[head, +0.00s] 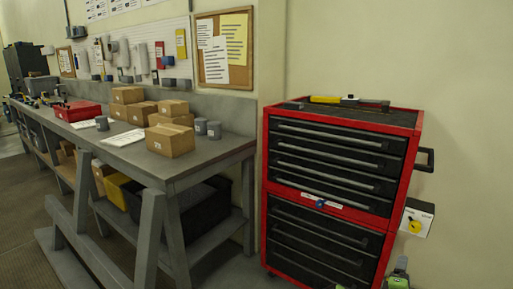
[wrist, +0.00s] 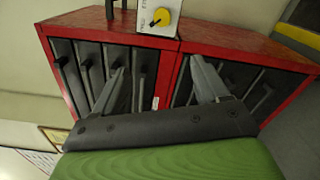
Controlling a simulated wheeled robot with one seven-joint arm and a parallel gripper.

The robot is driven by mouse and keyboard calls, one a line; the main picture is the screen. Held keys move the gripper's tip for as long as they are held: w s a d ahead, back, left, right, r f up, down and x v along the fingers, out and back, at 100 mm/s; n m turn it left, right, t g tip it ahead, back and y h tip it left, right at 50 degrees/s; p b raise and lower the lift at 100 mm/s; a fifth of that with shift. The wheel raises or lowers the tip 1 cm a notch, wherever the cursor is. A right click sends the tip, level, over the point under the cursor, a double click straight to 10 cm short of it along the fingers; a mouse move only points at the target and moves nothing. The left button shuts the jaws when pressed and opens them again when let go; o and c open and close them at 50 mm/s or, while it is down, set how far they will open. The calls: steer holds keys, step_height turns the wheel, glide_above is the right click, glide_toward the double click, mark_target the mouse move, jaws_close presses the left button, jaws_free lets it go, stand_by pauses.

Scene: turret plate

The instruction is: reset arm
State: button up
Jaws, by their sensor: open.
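My gripper (wrist: 158,66) shows in the wrist view with its two grey fingers spread wide apart. Nothing is between the fingers. It faces the front of the red tool cabinet (wrist: 170,44), which looks turned on its side in this view. The fingers overlap the dark drawer fronts in the picture; I cannot tell the exact gap, and I see no clear contact. In the head view the same red cabinet (head: 417,150) stands upright against the wall, its drawers shut. The gripper's fingers cannot be made out in the head view.
A white box with a yellow knob (head: 416,219) sits at the cabinet's right side, below a black handle (head: 424,160). Tools (head: 345,101) lie on the cabinet top. A grey workbench (head: 205,157) at left carries cardboard boxes (head: 170,140), grey cups (head: 214,130) and a red bin (head: 77,111).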

stand_by(0.8)
steer(key=s+a+r+m+g, duration=0.2)
steer(key=s+r+m+g, duration=0.65)
steer(key=r+m, duration=0.4)
steer(key=s+a+r+m+y, duration=0.2)
steer(key=s+a+r+y, duration=0.15)
steer(key=s+a, duration=0.55)
steer(key=s+a+r+m+y, duration=0.25)
steer(key=s+a+y, duration=0.3)
steer(key=a, duration=0.55)
steer(key=s+a+n+y, duration=0.1)
steer(key=s+a, duration=0.3)
steer(key=s, duration=0.4)
steer(key=s+a+n+y, duration=0.1)
steer(key=s+a, duration=0.4)
steer(key=s, duration=0.2)
step_height(320, 180, up, 14)
steer(key=p, duration=1.4)
steer(key=shift+w+d+r, duration=0.15)
steer(key=shift+w+r, duration=0.05)
steer(key=shift+g, duration=0.25)
